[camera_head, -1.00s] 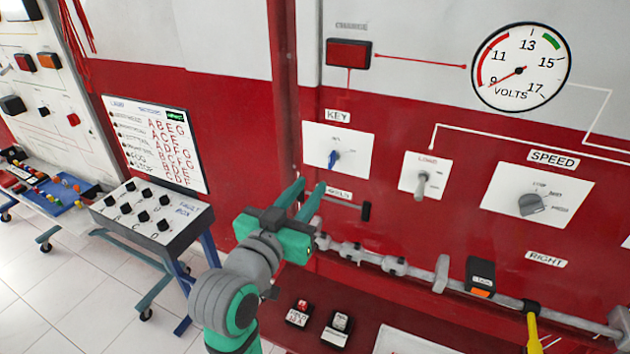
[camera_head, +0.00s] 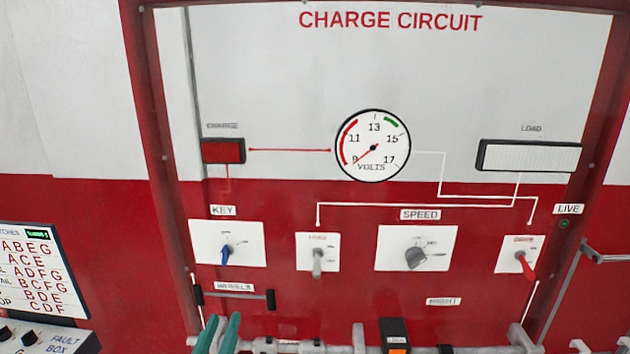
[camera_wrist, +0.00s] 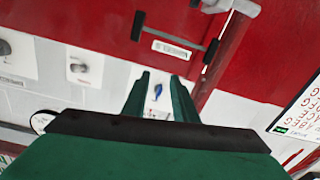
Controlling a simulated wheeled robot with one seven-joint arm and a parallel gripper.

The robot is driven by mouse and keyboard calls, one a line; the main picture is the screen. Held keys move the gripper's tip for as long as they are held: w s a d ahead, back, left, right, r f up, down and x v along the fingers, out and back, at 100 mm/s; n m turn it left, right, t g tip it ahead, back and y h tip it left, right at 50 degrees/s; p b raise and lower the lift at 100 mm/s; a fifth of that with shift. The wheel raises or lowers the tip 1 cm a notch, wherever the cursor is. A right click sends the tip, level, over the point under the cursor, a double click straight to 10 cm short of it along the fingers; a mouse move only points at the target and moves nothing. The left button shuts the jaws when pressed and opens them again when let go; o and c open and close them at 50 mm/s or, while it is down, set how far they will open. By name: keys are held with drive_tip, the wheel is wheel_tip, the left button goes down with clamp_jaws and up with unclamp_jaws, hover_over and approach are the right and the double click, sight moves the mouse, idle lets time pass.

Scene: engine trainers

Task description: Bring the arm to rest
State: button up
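My gripper (camera_head: 221,322) shows at the bottom left of the head view, only its two green fingers in frame. They point up and stand apart with nothing between them. The rest of my arm is out of the head view. In the wrist view my gripper (camera_wrist: 160,85) also has its fingers apart and empty. The blue key knob (camera_head: 225,255) sits on its white plate above the gripper in the head view. In the wrist view the key knob (camera_wrist: 157,92) appears between the fingers, beyond them. I see no contact with the panel.
The red and white charge circuit panel (camera_head: 480,80) fills the head view. A rail with fittings (camera_head: 358,338) runs along the bottom, close to my gripper. A dark bar handle (camera_head: 270,299) lies just above the fingers. A fault box (camera_head: 50,340) stands at left.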

drive_tip(key=s+d+f+n+g+y, duration=0.1)
drive_tip(key=s+d+f, duration=0.3)
drive_tip(key=f, duration=0.4)
drive_tip(key=s+d+f+n, duration=0.1)
drive_tip(key=s+d+f, duration=0.25)
drive_tip(key=f, duration=0.35)
drive_tip(key=s+d+f+n+g+y, duration=0.1)
drive_tip(key=s+d+f, duration=0.2)
drive_tip(key=s+f, duration=0.35)
drive_tip(key=s+d+f+m, duration=0.1)
drive_tip(key=s+d+f, duration=0.1)
drive_tip(key=s, duration=0.5)
drive_tip(key=s+d+f+m+h, duration=0.1)
drive_tip(key=s+d+f+m, duration=0.1)
drive_tip(key=s, duration=0.5)
drive_tip(key=s+d+f+m+h, duration=0.1)
drive_tip(key=s+d+f+m, duration=0.1)
drive_tip(key=s, duration=0.5)
drive_tip(key=shift+d+g, duration=0.3)
drive_tip(key=shift+d, duration=0.6)
drive_tip(key=shift+o, duration=1.1)
